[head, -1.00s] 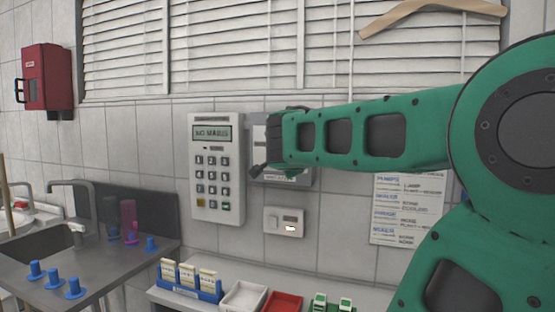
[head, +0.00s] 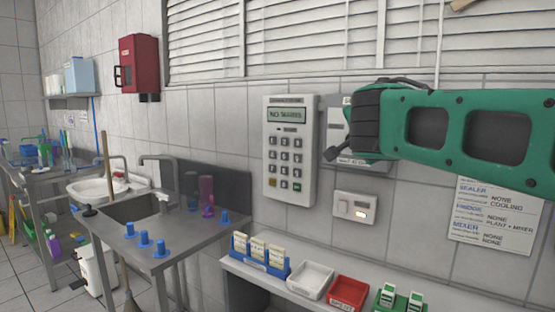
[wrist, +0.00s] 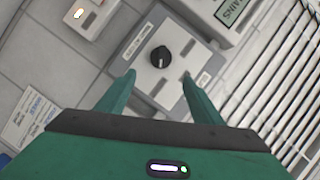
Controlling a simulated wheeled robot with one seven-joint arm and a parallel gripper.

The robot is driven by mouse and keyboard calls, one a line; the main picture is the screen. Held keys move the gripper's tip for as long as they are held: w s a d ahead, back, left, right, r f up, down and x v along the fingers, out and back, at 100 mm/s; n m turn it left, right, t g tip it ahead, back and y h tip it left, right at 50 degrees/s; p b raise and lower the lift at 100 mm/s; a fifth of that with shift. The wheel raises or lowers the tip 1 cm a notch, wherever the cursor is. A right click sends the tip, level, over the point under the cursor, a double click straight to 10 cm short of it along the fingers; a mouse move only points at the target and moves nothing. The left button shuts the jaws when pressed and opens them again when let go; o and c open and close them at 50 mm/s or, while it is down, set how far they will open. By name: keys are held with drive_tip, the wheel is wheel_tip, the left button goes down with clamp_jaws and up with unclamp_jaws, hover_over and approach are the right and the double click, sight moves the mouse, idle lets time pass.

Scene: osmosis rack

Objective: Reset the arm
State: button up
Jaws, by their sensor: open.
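My green arm reaches in from the right in the head view, with my gripper (head: 345,130) at its end in front of the wall. In the wrist view my gripper (wrist: 158,92) has its two green fingers spread apart with nothing between them. Beyond the fingertips is a grey wall panel (wrist: 140,45) with a black round knob (wrist: 160,57). The same grey panel (head: 332,112) is partly hidden behind my gripper in the head view. I cannot tell how far the fingertips are from the panel.
A white keypad unit (head: 290,150) hangs left of the panel, with a small switch box (head: 354,207) below. A shelf (head: 262,275) below holds a white tray (head: 311,280) and a red tray (head: 348,293). A sink table (head: 150,225) stands left. Blinds (head: 290,40) hang above.

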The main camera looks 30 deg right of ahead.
drive_tip(key=s+a+f+n+g+y, duration=0.2)
drive_tip(key=f+n, duration=0.1)
drive_tip(key=f, duration=0.4)
drive_tip(key=s+a+f+n+g+y, duration=0.1)
drive_tip(key=a+f+n+y, duration=0.1)
drive_tip(key=f, duration=0.6)
drive_tip(key=s+a+f+n+g+y, duration=0.2)
drive_tip(key=a+f+n, duration=0.1)
drive_tip(key=f, duration=0.4)
drive_tip(key=s+a+f+n+g+y, duration=0.5)
drive_tip(key=s+a+f+n+y, duration=0.1)
drive_tip(key=s+a+f, duration=0.5)
wheel_tip(320, 180, down, 2)
drive_tip(key=shift+s+f+n+g, duration=0.1)
drive_tip(key=shift+s+n+g, duration=0.2)
drive_tip(key=shift+s+n, duration=0.7)
drive_tip(key=shift+s+a, duration=0.1)
drive_tip(key=shift+s, duration=0.1)
